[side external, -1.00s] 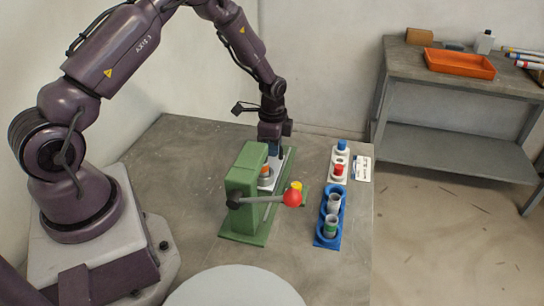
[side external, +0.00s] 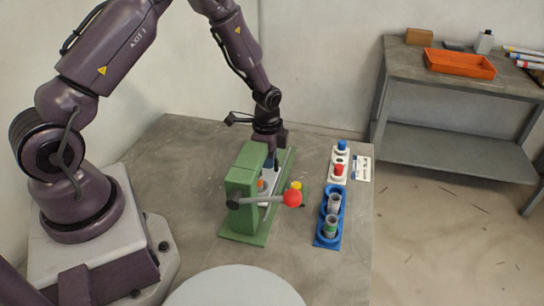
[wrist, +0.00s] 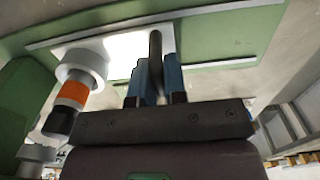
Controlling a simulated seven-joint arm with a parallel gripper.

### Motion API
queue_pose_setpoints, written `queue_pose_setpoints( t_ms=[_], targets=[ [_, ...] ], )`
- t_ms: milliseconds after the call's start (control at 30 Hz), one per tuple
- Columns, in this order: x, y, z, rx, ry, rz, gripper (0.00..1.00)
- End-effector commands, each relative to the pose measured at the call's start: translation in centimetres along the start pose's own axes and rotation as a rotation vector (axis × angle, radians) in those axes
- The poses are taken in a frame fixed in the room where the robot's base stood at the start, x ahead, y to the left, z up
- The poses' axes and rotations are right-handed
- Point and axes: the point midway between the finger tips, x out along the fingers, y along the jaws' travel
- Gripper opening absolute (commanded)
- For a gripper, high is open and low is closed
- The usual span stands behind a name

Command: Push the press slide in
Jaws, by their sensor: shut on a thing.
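The green press (side external: 240,185) stands on the table with its lever across the front. The press slide, a pale plate (wrist: 122,46), lies on the green base between rails. A grey collar (wrist: 82,62) on the slide carries a part with an orange band (wrist: 74,92); in the side view the orange part (side external: 262,184) sits close at the press head, partly hidden. My gripper (wrist: 156,80) has its blue fingers shut around the dark upright handle (wrist: 155,50) of the slide. In the side view my gripper (side external: 271,163) is low over the base, behind the press head.
The lever ends in a red ball (side external: 292,199) beside a yellow button (side external: 296,186). To the right are a blue holder (side external: 329,215) with grey cups and a white rack (side external: 340,165) with blue and red pieces. A side bench (side external: 465,80) holds an orange tray (side external: 459,64).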

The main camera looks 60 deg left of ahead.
Motion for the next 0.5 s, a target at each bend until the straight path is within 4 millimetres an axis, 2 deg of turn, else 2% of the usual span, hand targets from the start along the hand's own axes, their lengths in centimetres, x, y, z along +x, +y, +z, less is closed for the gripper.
queue_pose_setpoints(
  t_ms=[500],
  targets=[
    [-0.11,0.25,-0.06,0.001,0.002,-0.003,0.0]
  ],
)
